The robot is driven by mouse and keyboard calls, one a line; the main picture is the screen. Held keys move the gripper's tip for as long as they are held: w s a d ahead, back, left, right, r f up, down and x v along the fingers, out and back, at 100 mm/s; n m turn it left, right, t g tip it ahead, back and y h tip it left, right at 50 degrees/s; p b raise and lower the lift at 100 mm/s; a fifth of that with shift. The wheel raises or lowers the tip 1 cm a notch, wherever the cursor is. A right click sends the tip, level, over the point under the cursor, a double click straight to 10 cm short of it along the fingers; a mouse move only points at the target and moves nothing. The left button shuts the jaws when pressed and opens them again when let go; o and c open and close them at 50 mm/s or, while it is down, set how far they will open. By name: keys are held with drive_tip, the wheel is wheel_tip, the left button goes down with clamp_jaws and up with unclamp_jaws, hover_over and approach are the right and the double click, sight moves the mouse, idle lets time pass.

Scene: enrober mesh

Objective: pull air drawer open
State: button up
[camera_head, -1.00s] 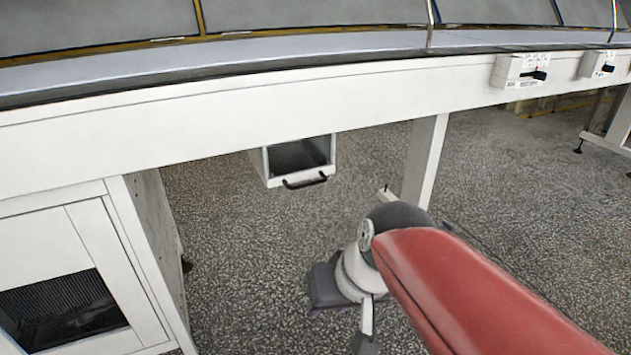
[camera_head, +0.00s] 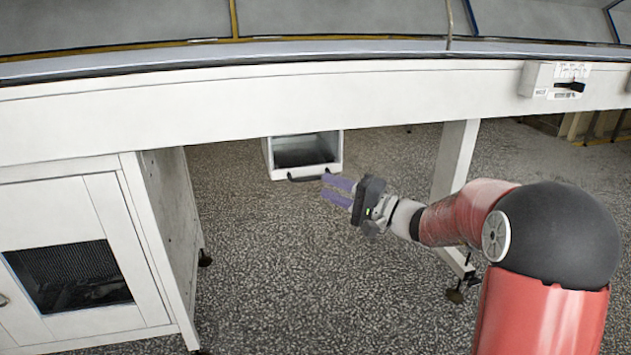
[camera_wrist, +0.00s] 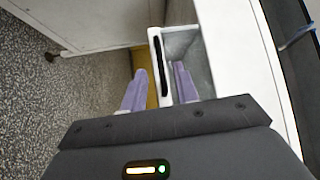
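The air drawer (camera_head: 332,160) is a white open-topped box with a grey inside, below the long white beam. Its black bar handle (camera_head: 305,178) is on its front; part of its right end is close to my fingers. My gripper (camera_head: 324,186) has two purple fingers, parted and empty, pointing left at the handle's right end. In the wrist view the handle (camera_wrist: 160,62) and the drawer's white front wall (camera_wrist: 154,33) lie ahead between the lines of the two fingers (camera_wrist: 159,72). I cannot tell whether the fingers reach around the handle.
The white beam (camera_head: 200,115) of the machine spans above the drawer. A white cabinet (camera_head: 110,220) with a dark mesh window stands at left, and a white leg (camera_head: 455,160) at right. A switch box (camera_head: 553,80) is on the beam. The speckled floor (camera_head: 290,270) is clear in front.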

sight(309, 179)
drive_tip(key=x, duration=0.6)
drive_tip(key=shift+a, duration=0.2)
drive_tip(key=shift+c, duration=0.2)
clamp_jaws()
